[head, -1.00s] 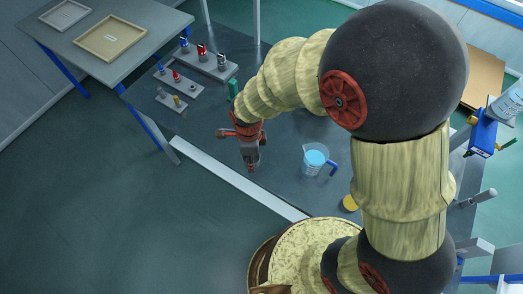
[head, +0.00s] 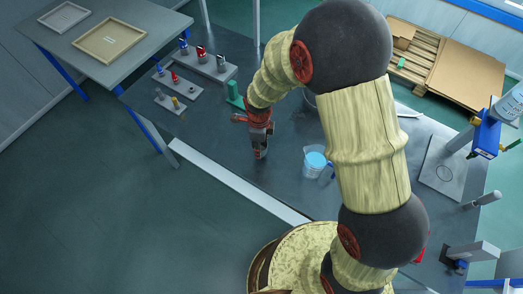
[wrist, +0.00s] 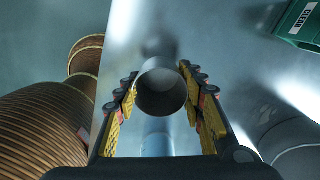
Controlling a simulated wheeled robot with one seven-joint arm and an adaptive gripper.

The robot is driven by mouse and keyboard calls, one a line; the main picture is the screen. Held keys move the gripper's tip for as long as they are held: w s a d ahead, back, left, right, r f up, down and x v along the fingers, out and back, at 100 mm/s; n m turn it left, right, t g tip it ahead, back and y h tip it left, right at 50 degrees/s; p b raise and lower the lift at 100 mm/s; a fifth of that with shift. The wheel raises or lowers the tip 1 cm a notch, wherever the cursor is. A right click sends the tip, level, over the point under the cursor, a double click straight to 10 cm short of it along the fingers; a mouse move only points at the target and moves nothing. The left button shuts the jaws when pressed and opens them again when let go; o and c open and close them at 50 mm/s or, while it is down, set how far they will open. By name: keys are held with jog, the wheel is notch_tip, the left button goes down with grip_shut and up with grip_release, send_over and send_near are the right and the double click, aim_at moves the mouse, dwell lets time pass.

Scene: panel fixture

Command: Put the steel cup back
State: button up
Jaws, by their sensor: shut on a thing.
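My gripper (head: 260,152) hangs above the dark workbench (head: 215,130), left of the beaker. In the wrist view my gripper (wrist: 160,100) has its yellow-padded fingers on both sides of a grey round steel cup (wrist: 161,88) and is shut on it. In the head view the cup is small at the fingertips and hard to make out. A grey plate (head: 444,172) with a dark circle outline lies at the right of the bench; nothing stands in the circle.
A clear beaker of blue liquid (head: 316,162) stands just right of my gripper. Holders with small blue and red items (head: 210,65) stand at the back left. A green thing (head: 236,95) is behind my gripper. A blue stand with a bottle (head: 487,132) is at the far right.

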jog(key=shift+w+d+f, duration=0.2)
jog(key=shift+w+f, duration=0.25)
jog(key=shift+f, duration=0.15)
jog(key=shift+w+d+f, duration=0.2)
jog(key=shift+w+f, duration=0.2)
jog(key=shift+f, duration=0.15)
jog(key=shift+w+f+b, duration=0.1)
jog(key=shift+f+b, duration=0.5)
jog(key=shift+f, duration=0.95)
jog(key=shift+f, duration=0.15)
jog(key=o, duration=1.2)
